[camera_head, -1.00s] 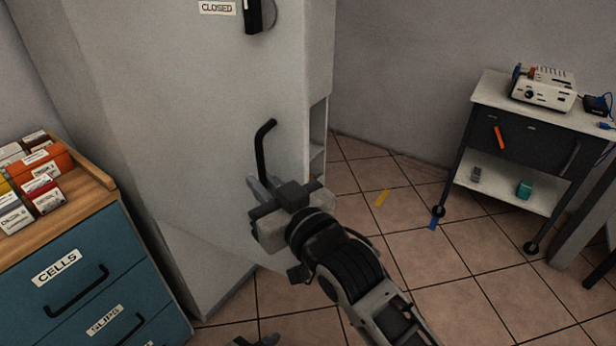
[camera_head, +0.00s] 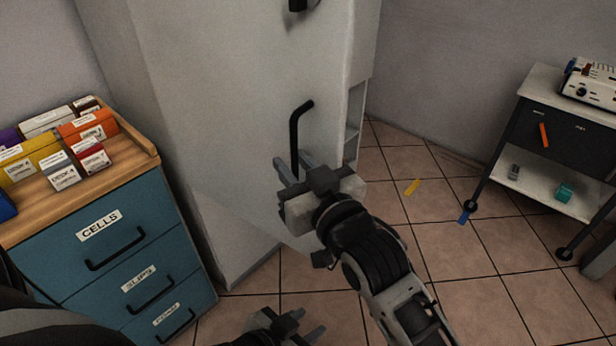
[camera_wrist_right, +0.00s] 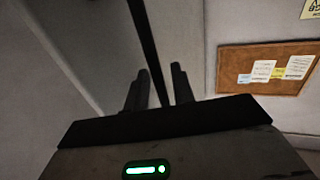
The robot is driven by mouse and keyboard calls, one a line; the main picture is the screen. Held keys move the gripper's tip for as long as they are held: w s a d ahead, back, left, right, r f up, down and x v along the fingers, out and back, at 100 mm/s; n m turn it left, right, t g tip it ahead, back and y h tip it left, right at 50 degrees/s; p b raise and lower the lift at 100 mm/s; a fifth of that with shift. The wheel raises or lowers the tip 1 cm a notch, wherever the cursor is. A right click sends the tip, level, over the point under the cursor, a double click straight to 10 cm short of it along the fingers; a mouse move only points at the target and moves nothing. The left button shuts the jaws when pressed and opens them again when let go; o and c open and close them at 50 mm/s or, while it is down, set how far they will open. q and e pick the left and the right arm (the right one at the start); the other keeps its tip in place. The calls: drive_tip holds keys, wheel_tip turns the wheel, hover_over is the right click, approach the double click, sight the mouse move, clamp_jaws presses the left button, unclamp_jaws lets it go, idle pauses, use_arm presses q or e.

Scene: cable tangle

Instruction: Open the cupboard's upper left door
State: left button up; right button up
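The cupboard (camera_head: 240,90) is a tall pale grey body in the middle of the head view. Its front face carries a black bar handle (camera_head: 296,135), and a dark knob or latch (camera_head: 299,5) is cut off at the top. No open door gap shows on this face; which door it is, I cannot tell. My right gripper (camera_head: 293,166) is open at the handle's lower end. In the right wrist view the bar (camera_wrist_right: 150,50) passes between its two fingers (camera_wrist_right: 158,88), with gaps visible. My left gripper (camera_head: 304,324) is open, empty and low over the floor.
A blue drawer unit (camera_head: 150,250) with labelled boxes on its wooden top stands at left. A trolley (camera_head: 545,175) with a device (camera_head: 590,82) stands at right. A corkboard (camera_wrist_right: 235,70) hangs on a wall.

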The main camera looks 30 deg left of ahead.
drive_tip(key=b+v, duration=0.1)
drive_tip(key=v, duration=1.4)
drive_tip(key=shift+s+d, duration=0.2)
drive_tip(key=shift+d, duration=0.15)
